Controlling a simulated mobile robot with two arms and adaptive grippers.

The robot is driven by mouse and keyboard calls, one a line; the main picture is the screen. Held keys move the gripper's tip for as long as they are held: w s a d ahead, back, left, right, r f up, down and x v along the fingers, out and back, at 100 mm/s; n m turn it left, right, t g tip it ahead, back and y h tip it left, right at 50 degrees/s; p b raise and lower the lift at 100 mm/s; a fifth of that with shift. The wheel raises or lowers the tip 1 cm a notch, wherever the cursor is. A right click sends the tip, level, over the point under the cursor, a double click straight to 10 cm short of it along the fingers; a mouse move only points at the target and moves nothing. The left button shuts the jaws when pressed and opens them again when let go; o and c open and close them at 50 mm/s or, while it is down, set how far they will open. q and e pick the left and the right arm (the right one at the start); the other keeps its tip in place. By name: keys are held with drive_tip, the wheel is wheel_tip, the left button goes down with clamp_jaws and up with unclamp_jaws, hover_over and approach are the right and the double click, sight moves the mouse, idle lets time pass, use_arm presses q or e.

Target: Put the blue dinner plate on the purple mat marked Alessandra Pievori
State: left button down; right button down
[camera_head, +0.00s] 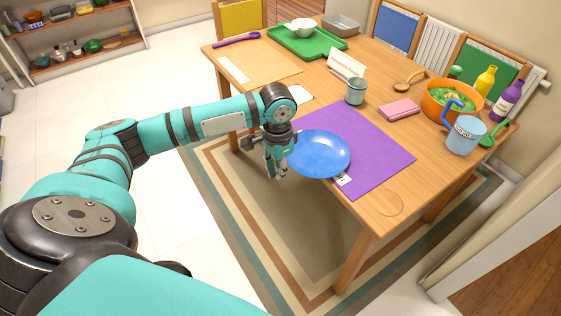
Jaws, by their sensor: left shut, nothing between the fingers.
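The blue dinner plate (319,154) is at the near left part of the purple mat (378,150), and its left side reaches to or past the table edge. I cannot tell whether it lies fully flat. A small white label (343,180) shows at the mat's near edge beside the plate; its writing is too small to read. My left gripper (277,172) points down just left of the plate, beyond the table's edge. It is shut with nothing in it. I cannot tell whether it touches the plate's rim. My right gripper is out of view.
On the wooden table (378,205), a grey-green cup (355,91), a pink block-like item (399,110) and a white folded card (347,64) stand behind the mat. A blue pitcher (465,134) and an orange bowl (438,108) are at right. A tan mat (262,66) lies farther back.

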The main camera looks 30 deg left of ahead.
use_arm(q)
drive_tip(key=w+d+f, duration=0.1)
drive_tip(key=w+f, duration=0.2)
drive_tip(key=f, duration=0.2)
drive_tip(key=shift+w+d, duration=0.3)
drive_tip(key=shift+w, duration=0.05)
